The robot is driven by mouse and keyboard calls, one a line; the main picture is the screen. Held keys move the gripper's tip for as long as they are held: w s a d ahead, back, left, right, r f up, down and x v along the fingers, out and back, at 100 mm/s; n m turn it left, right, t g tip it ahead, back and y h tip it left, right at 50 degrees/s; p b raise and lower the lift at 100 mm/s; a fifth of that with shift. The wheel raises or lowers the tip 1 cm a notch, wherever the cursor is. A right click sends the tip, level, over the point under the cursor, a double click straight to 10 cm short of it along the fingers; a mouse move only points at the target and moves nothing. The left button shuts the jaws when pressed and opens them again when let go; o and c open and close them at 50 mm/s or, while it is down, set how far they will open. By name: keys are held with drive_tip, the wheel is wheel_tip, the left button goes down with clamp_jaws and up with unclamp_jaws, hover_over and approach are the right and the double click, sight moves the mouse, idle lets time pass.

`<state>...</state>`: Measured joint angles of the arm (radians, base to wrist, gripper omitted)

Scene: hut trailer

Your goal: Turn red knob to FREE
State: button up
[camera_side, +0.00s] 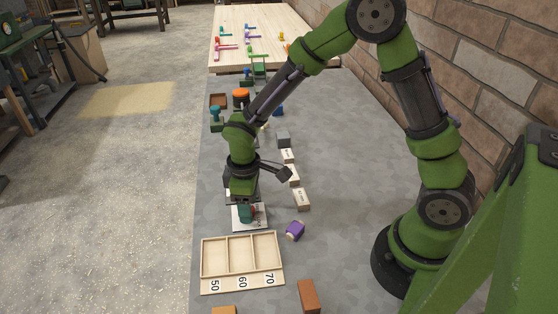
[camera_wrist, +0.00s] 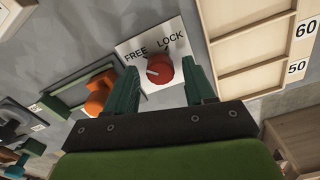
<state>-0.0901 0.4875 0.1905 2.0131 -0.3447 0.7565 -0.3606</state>
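The red knob (camera_wrist: 160,70) sits on a white plate (camera_wrist: 176,50) printed FREE on the left and LOCK on the right in the wrist view. A pale mark shows on the left part of the knob's face; I cannot tell exactly which word it points to. My gripper (camera_wrist: 160,66) is open, with one green finger on each side of the knob and visible gaps between. In the side view my gripper (camera_side: 246,213) is low over the white plate (camera_side: 237,224) and hides most of the knob.
A wooden tray (camera_side: 203,258) marked 50, 60, 70 lies just in front of the plate. A purple block (camera_side: 295,231) and a brown block (camera_side: 309,296) lie to the right. An orange knob (camera_wrist: 98,98) is left of the plate in the wrist view.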

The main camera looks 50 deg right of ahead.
idle(0.3)
wheel_tip(320, 180, up, 17)
drive_tip(key=shift+f, duration=0.1)
idle(0.4)
drive_tip(key=s+d+r+m+t, duration=0.2)
drive_tip(key=s+m, duration=0.1)
drive_tip(key=s, duration=0.1)
drive_tip(key=s+d+r+m+t+y, duration=0.1)
drive_tip(key=s+d+r+m+t, duration=0.1)
drive_tip(key=s+m, duration=0.1)
drive_tip(key=s+d+r+m+t+y, duration=0.1)
drive_tip(key=s+d+r+m+t, duration=0.1)
drive_tip(key=s, duration=0.4)
drive_tip(key=shift+m+t, duration=0.6)
drive_tip(key=shift+m, duration=0.5)
